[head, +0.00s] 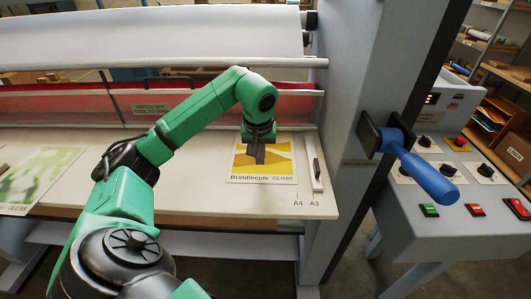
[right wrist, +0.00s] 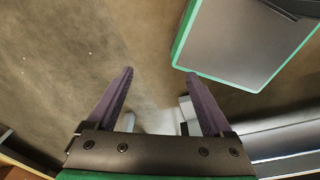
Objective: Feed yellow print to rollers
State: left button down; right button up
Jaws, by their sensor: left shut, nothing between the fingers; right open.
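The yellow print (head: 263,172) lies on the pale feed table (head: 200,203) of the laminator, near the table's right end. Its lower edge reads "Brindlecote GLOSS". My left gripper (head: 257,160) points down over the upper middle of the print, shut with nothing between its fingers; I cannot tell if it touches the sheet. The rollers behind the red guard (head: 70,103) are mostly hidden. My right gripper (right wrist: 160,95) shows in the right wrist view, open and empty, over bare floor.
A side guide (head: 317,174) stands right of the print, by the A4 and A3 marks. A green print (head: 38,178) lies at the table's left. A blue-handled crank (head: 420,172) and a control panel (head: 460,185) with knobs and buttons are at the right.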

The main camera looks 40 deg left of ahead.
aim_at(262, 174)
pick_arm(q)
jog(key=b+x, duration=0.1)
jog(key=x, duration=0.2)
jog(key=shift+s+d+f+b, duration=0.15)
jog(key=shift+d+b, duration=0.05)
jog(key=shift+b, duration=0.1)
jog(key=shift+w+f, duration=0.1)
jog(key=shift+w, duration=0.4)
jog(key=shift+s, duration=0.3)
jog(key=shift+f, duration=0.3)
jog(key=shift+f+b, duration=0.45)
pick_arm(e)
jog(key=shift+w+a+f, duration=0.15)
jog(key=shift+w+f, duration=0.05)
jog(key=shift+f, duration=0.75)
jog(key=shift+w+a+f, duration=0.1)
jog(key=shift+w+f, duration=0.05)
jog(key=shift+f, duration=0.8)
jog(key=shift+w+r, duration=0.1)
jog(key=shift+r, duration=0.05)
pick_arm(q)
jog(key=shift+f, duration=0.1)
pick_arm(e)
jog(key=shift+d, duration=0.1)
